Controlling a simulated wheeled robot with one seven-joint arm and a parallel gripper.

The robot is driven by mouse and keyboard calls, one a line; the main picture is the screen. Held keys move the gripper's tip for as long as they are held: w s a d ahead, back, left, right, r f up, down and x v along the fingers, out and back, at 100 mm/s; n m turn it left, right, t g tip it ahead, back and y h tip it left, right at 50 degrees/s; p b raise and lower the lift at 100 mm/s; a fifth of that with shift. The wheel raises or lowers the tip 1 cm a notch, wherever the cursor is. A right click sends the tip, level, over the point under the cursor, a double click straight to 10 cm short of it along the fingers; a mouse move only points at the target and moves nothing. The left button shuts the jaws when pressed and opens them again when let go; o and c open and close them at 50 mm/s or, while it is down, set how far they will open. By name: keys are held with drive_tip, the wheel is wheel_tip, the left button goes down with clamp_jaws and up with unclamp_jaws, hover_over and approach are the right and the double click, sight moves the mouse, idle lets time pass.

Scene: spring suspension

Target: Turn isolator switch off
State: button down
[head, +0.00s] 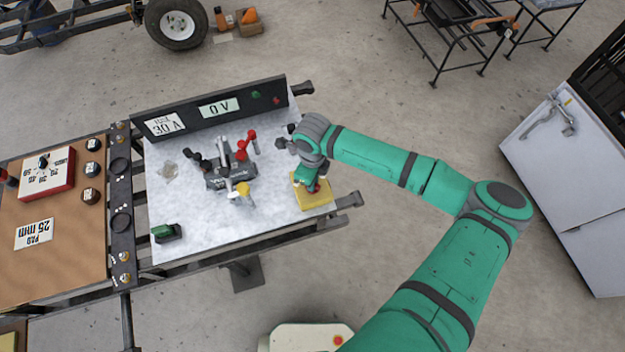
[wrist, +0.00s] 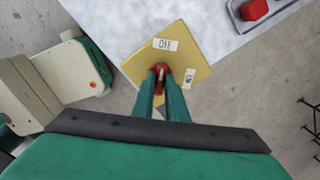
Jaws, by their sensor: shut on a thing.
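The isolator switch is a yellow plate (head: 314,201) with a red handle (head: 315,187) at the right edge of the grey worktop. In the wrist view the plate (wrist: 195,48) carries a white OFF label (wrist: 165,45) and a second white label (wrist: 189,78), which I take to be ON. My gripper (wrist: 161,78) has its two green fingers on either side of the red handle (wrist: 161,80) and is shut on it. In the head view my gripper (head: 308,180) comes down over the plate and hides part of the handle.
A meter panel (head: 218,107) reading 0 V stands along the worktop's back. A dark clamp device (head: 231,172) with red and yellow parts sits mid-worktop. A green switch (head: 166,233) is at front left. A white cabinet (head: 565,170) stands at right, with open floor between.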

drive_tip(key=c, duration=1.8)
unclamp_jaws()
drive_tip(key=shift+o, duration=0.2)
wheel_tip(320, 180, up, 11)
drive_tip(key=shift+a+f, duration=0.1)
